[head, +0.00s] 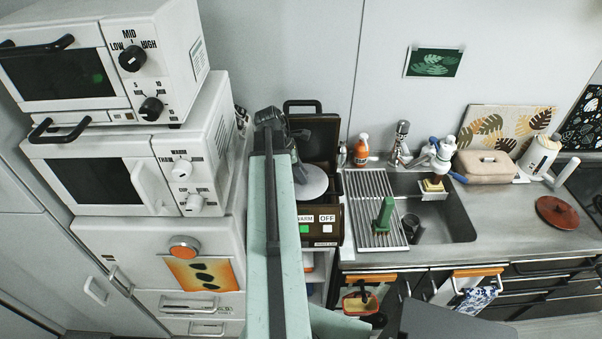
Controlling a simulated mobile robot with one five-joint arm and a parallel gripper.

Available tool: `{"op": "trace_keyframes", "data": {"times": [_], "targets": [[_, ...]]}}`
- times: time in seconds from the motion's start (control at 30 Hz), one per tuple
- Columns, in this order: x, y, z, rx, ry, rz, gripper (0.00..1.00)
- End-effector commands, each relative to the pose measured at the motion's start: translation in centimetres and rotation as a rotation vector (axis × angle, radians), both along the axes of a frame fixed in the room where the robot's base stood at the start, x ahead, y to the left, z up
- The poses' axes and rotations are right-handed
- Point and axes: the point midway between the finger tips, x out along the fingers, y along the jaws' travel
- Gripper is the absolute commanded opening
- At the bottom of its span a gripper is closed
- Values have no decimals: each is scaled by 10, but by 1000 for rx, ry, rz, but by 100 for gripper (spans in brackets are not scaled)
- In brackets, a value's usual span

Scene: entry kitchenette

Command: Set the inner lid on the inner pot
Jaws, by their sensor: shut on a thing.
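A brown cooker (326,225) with its lid raised at the back stands beyond my arm, left of the sink. A pale grey round disc, which looks like the inner lid (314,184), is over the cooker's opening. My gripper (299,172) is at the disc's left side and is shut on it. My arm hides part of the disc and the cooker's left side. The inner pot cannot be made out; the disc and arm cover the cooker's opening. I cannot tell whether the disc touches anything below it.
Two stacked white ovens (100,185) stand left of my arm. Right of the cooker are a drying rack (365,190) holding a green brush (384,213), a sink (455,220), an orange bottle (361,150) and a tap (401,145). A reddish-brown round lid (557,212) lies on the right counter.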

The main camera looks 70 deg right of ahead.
Motion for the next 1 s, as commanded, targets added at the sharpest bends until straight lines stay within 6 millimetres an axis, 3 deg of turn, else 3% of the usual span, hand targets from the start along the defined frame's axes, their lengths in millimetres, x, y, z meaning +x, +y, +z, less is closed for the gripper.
{"op": "trace_keyframes", "data": {"times": [0.37, 0.4, 0.47, 0.5, 0.83, 1.0], "targets": [[0, 0, -8, 0, 0, 0, 0], [0, 0, -7, 0, 0, 0, 38], [0, 0, -7, 0, 0, 0, 54], [0, 0, -7, 0, 0, 0, 58], [0, 0, -5, 0, 0, 0, 58], [6, 3, 13, 0, 0, 1, 58]]}}
